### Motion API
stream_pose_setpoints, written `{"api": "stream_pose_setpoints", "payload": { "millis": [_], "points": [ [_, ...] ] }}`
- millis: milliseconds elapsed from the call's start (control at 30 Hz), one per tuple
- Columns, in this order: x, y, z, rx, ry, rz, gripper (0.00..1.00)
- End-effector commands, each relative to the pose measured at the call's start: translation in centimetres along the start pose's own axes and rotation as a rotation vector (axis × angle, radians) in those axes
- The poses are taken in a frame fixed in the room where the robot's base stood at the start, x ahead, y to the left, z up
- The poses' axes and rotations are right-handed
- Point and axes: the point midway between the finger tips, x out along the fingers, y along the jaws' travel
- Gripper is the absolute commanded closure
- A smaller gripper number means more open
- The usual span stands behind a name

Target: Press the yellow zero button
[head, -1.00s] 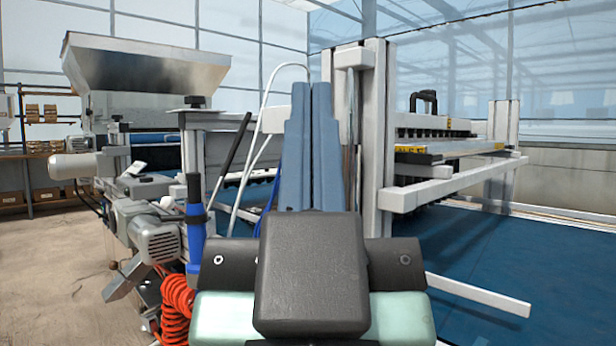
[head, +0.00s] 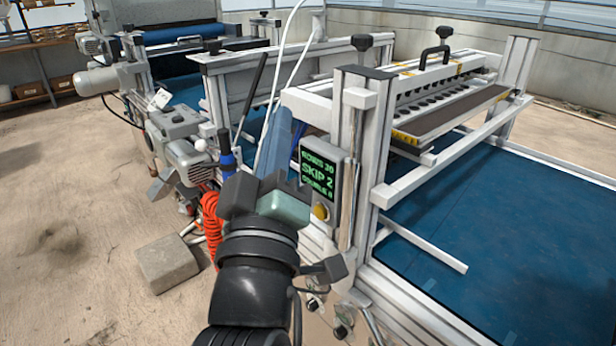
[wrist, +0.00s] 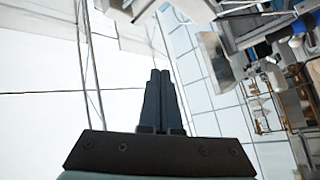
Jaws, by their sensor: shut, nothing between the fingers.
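The yellow button (head: 320,211) sits on a small control box (head: 328,180) fixed to the machine's near post. Above it, a green-lit display (head: 316,178) shows several lines, including "SKIP 2". In the wrist view the closed fingers (wrist: 160,72) point at the greenhouse wall and roof; the button is not seen there.
The white machine frame (head: 370,140) stands beside the box, with a blue belt (head: 520,230) to the right. A motor (head: 176,125), a blue-handled tool (head: 227,160) and an orange coiled hose (head: 211,220) are left of my arm. A grey block (head: 168,262) lies on the floor.

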Motion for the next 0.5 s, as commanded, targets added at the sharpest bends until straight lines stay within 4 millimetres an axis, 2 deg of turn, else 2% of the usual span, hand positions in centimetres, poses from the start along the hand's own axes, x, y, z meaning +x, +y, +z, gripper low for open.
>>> {"api": "stream_pose_setpoints", "payload": {
  "millis": [33,233,500],
  "points": [
    [0.7,-0.4,-0.2,-0.09,-0.032,-0.03,1.0],
    [0.6,-4.0,2.0,-0.466,-0.113,-0.143,1.0],
    [-1.9,-8.4,4.5,-0.993,-0.127,-0.336,1.0]
  ]
}}
